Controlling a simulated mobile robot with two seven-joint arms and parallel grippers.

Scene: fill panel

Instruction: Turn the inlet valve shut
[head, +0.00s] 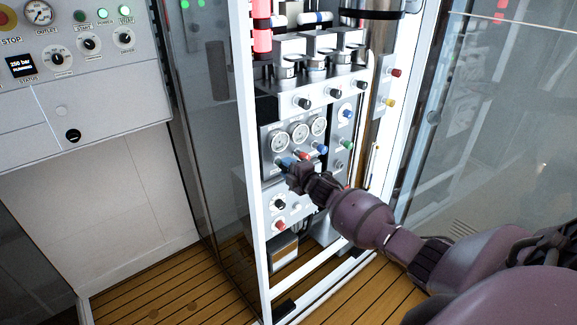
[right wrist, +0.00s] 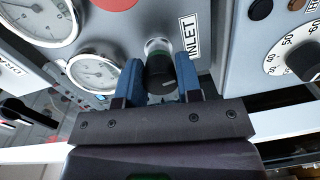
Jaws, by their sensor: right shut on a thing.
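The inlet valve (right wrist: 160,72) is a dark knob beside a white INLET label (right wrist: 189,37) on the grey panel in the right wrist view. My right gripper (right wrist: 159,84) is shut on it, with one blue finger on each side of the knob. In the head view my right gripper (head: 286,165) reaches the panel just below the left gauge, and it hides the inlet valve there. My left gripper is not in view.
Round gauges (head: 299,133) sit just above the gripper. A red knob (head: 303,155) and a blue knob (head: 320,148) are close on its right. A white cabinet frame (head: 253,190) stands left of the panel. A control console (head: 75,75) is at far left.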

